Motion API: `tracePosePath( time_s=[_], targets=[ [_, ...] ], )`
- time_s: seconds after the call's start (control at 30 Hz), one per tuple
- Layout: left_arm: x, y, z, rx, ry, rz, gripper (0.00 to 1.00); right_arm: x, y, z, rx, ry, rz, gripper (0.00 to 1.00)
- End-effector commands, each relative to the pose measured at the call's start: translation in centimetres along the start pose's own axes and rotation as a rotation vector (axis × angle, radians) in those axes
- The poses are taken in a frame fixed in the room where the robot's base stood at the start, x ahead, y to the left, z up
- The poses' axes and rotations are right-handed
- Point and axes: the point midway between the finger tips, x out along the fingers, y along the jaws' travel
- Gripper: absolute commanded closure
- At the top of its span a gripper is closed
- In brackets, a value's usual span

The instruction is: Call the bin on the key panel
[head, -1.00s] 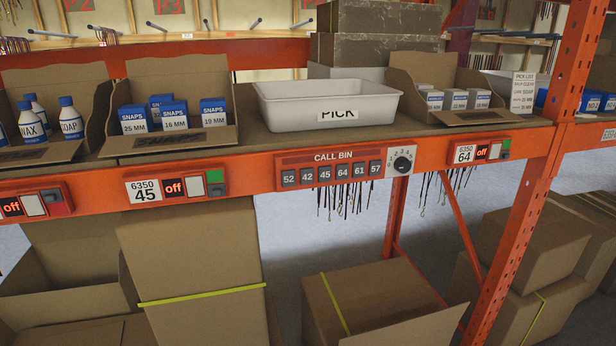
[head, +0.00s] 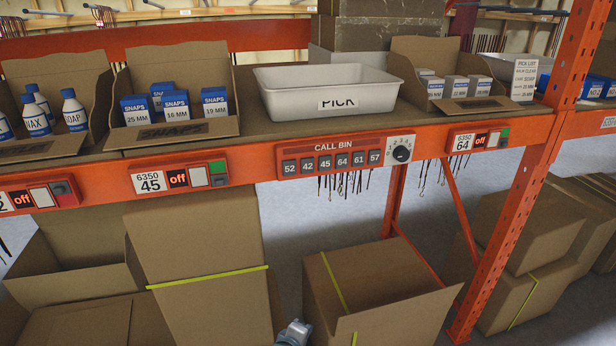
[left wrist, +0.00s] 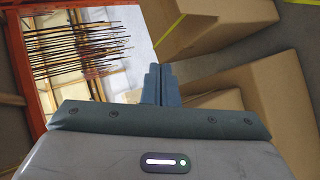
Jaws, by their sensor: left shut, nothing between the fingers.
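The red CALL BIN key panel (head: 334,157) is on the orange shelf beam in the head view, below the white PICK tote (head: 325,90). Its dark keys read 52, 42, 45, 64, 61 and 57 from left to right. A black dial (head: 401,150) sits at its right end. My left gripper (left wrist: 161,80) is shut and empty in the left wrist view, with cardboard boxes and hanging cords beyond its fingers. A small grey part of mine shows at the bottom of the head view, well below the panel. The right gripper is not in view.
Bin label 45 (head: 150,182) and bin label 64 (head: 461,143) each have an "off" display. Dark cords (head: 345,184) hang behind the beam. Open cardboard boxes (head: 375,290) stand below. An orange upright (head: 520,190) stands at the right.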

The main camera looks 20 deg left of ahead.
Motion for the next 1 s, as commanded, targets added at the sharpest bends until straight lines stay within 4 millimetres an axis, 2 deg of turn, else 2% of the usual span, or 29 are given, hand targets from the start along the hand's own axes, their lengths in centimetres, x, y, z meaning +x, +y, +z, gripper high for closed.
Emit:
tracePosePath(
  time_s=[0.03,0.2,0.27,0.3,0.4,0.5,0.6,0.7,0.8,1.0],
  targets=[
    [-0.8,4.1,0.0,-0.067,-0.003,0.057,1.0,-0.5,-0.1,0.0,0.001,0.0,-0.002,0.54],
    [-4.2,15.6,0.0,-0.317,-0.045,0.227,1.0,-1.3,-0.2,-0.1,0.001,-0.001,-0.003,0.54],
    [-5.9,19.5,0.0,-0.405,-0.071,0.288,1.0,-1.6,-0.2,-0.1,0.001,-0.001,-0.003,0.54],
    [-7.2,22.0,0.0,-0.463,-0.092,0.327,1.0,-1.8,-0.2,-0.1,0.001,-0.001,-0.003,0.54],
    [-10.7,27.8,0.0,-0.602,-0.152,0.42,1.0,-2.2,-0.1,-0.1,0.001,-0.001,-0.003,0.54],
    [-14.3,32.5,0.0,-0.723,-0.218,0.499,1.0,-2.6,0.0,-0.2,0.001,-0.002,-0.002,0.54],
    [-17.4,35.9,0.0,-0.818,-0.279,0.555,1.0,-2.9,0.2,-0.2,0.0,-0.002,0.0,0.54],
    [-19.6,38.0,0.1,-0.881,-0.326,0.594,1.0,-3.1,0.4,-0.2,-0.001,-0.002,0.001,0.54],
    [-20.9,39.0,0.1,-0.915,-0.352,0.611,1.0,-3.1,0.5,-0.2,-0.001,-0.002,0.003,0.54],
    [-21.2,39.4,0.1,-0.929,-0.362,0.616,1.0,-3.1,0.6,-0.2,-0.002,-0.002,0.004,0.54]
  ],
)
